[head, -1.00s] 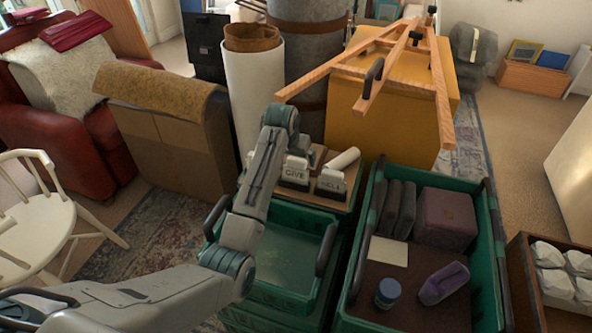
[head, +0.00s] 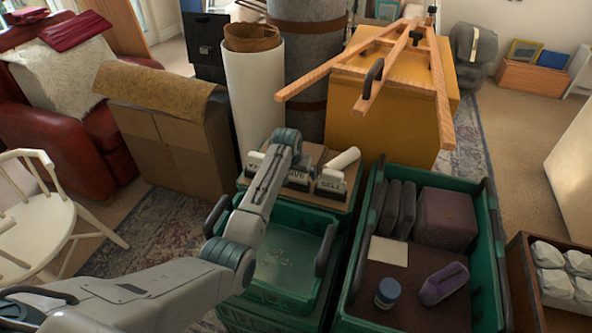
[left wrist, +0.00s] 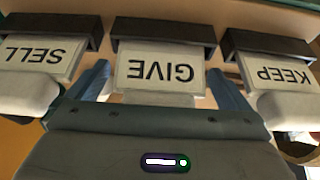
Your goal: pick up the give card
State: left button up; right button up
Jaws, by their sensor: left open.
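The GIVE card (left wrist: 158,68) is a white block with dark lettering in a dark holder, upside down in the left wrist view. In the head view the GIVE card (head: 298,176) stands between the KEEP card (head: 256,162) and the SELL card (head: 331,182), partly covered by my left arm. My left gripper (left wrist: 160,76) is open; its two blue-grey fingers lie on either side of the GIVE card, in the gaps beside the SELL card (left wrist: 34,58) and the KEEP card (left wrist: 283,70). I cannot tell whether the fingers touch it. My right gripper is not in view.
A green crate (head: 331,232) lies in front, under my left arm. A fuller green crate (head: 487,235) stands right. A wooden easel (head: 395,80) rests on a yellow cabinet (head: 420,130) behind.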

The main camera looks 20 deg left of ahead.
pick_arm(q)
jog(key=c, duration=1)
notch_tip(320, 180, up, 10)
jog(key=shift+f, duration=0.1)
